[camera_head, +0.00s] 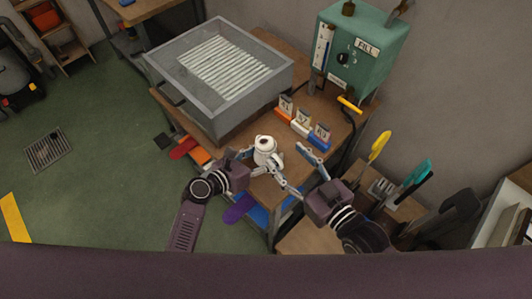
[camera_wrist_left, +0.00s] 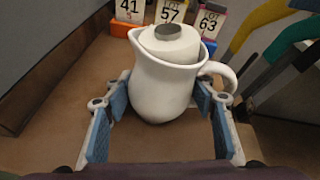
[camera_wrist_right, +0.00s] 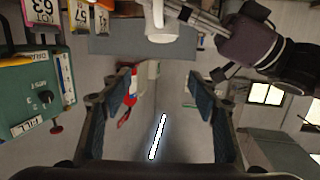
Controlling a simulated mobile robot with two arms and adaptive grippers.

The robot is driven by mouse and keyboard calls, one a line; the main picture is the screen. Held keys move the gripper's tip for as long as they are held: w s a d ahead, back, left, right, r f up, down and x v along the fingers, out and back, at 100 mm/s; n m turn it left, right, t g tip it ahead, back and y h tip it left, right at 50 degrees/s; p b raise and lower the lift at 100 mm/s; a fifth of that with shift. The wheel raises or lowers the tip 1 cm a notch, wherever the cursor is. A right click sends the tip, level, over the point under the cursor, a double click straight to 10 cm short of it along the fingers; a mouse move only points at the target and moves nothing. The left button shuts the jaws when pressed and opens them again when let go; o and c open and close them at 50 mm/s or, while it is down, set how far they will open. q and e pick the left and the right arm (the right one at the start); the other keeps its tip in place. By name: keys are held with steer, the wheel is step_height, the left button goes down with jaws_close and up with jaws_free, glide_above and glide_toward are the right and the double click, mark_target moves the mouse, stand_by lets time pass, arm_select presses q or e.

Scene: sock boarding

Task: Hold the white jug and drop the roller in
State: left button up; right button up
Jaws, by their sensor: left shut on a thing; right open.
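The white jug (camera_head: 265,158) stands at the near end of the wooden table. My left gripper (camera_wrist_left: 163,92) is shut on the jug's body, one blue-padded finger on each side, with the handle at the right in the left wrist view. A white roller (camera_wrist_left: 170,43) with a grey end sits in the jug's mouth, its upper part showing above the rim; its lower part is hidden inside. My right gripper (camera_head: 288,160) is open and empty, just right of the jug. In the right wrist view nothing lies between its fingers (camera_wrist_right: 161,84).
A grey tray (camera_head: 178,101) with white slats stands behind the jug. Numbered blocks (camera_head: 304,124) stand on the table behind it, right of the tray. A green FILL machine (camera_head: 365,55) is at the back right. Tools with yellow and teal handles (camera_head: 415,173) stand at the right.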

stand_by(0.3)
arm_select(q)
steer(key=o, duration=1.4)
steer(key=v, duration=1.2)
steer(key=shift+f, duration=0.1)
